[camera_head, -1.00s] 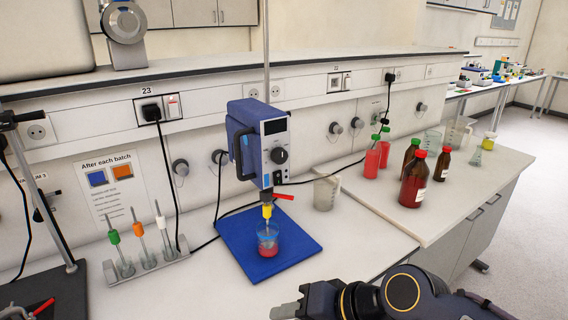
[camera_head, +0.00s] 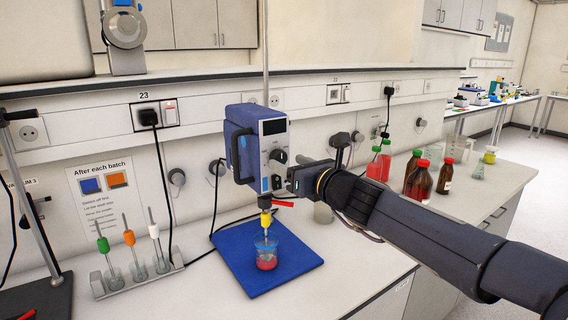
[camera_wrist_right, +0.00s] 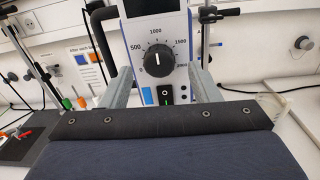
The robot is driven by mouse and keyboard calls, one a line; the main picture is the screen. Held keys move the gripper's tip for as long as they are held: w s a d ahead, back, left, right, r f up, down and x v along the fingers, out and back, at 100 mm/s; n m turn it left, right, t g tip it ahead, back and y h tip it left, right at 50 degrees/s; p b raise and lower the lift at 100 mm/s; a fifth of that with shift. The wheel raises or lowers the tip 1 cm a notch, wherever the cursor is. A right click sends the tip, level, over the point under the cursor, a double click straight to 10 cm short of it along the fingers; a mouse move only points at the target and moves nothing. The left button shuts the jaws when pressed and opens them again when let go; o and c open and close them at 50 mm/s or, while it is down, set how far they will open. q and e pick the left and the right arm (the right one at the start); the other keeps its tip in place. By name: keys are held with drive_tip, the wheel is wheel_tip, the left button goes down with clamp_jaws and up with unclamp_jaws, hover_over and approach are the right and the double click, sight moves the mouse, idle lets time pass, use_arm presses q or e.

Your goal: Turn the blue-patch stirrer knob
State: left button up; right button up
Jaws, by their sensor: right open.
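The blue stirrer (camera_head: 240,150) hangs on a vertical rod above a blue mat. Its black round knob (camera_head: 278,157) is on the front face, below a dark display. In the right wrist view the knob (camera_wrist_right: 158,61) has its white mark pointing up toward 1000 on the printed scale. A small blue patch (camera_wrist_right: 146,91) sits below the knob, beside a black switch (camera_wrist_right: 165,97). My right gripper (camera_head: 287,172) is open just in front of the face. In the wrist view its fingers stand left and right of the knob, with nothing between them in hold. My left gripper is not in view.
A beaker with red liquid (camera_head: 266,257) stands on the blue mat (camera_head: 240,268) under a yellow-collared shaft. A rack (camera_head: 140,281) with several coloured stirring tools stands left. Red-capped bottles (camera_head: 418,182) stand right, behind my arm. The front bench at lower middle is clear.

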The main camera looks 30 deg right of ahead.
sight(282, 159)
drive_tip(key=shift+w+a, duration=0.2)
drive_tip(key=shift+w, duration=1.3)
drive_tip(key=c, duration=1)
drive_tip(key=shift+n, duration=0.4)
drive_tip(key=shift+f+n+b, duration=0.1)
drive_tip(key=shift+n+b, duration=0.5)
drive_tip(key=shift+n, duration=0.4)
drive_tip(key=n+b, duration=0.1)
drive_tip(key=n, duration=0.1)
drive_tip(key=shift+n, duration=0.3)
drive_tip(key=n+b, duration=0.1)
drive_tip(key=n, duration=0.5)
